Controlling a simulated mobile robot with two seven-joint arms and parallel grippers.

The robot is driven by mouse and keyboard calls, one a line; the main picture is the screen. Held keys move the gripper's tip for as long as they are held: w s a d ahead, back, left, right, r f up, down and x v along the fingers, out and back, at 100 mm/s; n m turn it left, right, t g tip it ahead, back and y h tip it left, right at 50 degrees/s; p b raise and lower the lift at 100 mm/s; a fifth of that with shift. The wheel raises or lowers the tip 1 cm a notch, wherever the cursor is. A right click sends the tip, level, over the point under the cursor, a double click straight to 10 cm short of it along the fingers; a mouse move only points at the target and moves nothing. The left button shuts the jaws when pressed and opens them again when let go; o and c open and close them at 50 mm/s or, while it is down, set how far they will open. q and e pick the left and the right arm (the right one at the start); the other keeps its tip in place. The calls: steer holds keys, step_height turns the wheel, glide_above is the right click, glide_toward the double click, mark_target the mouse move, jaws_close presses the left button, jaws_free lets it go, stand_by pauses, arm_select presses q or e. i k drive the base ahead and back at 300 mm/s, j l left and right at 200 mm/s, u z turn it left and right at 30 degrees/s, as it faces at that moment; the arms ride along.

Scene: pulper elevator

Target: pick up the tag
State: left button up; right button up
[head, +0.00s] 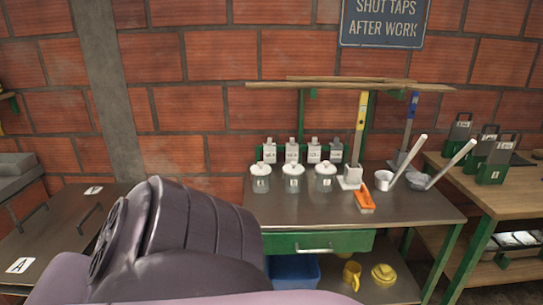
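I cannot tell for sure which thing is the tag. A white card marked "A" (20,265) lies flat on the dark surface at the lower left. A smaller white card (93,190) lies farther back on that surface; its mark is too small to read. Small labels also show on the jars and bottles. A large purple link of my own arm fills the lower left and middle and hides part of the bench. Neither of my grippers shows.
A metal-topped green bench (420,211) holds lidded jars (293,180), bottles (313,152), an orange-handled brush (364,197) and long-handled dippers (384,181). A blue bin (293,271) and yellow mug (352,274) sit below. A wooden table (503,203) with green holders (495,161) stands right.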

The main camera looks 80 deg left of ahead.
mark_target(314, 147)
steer(key=u, duration=2.35)
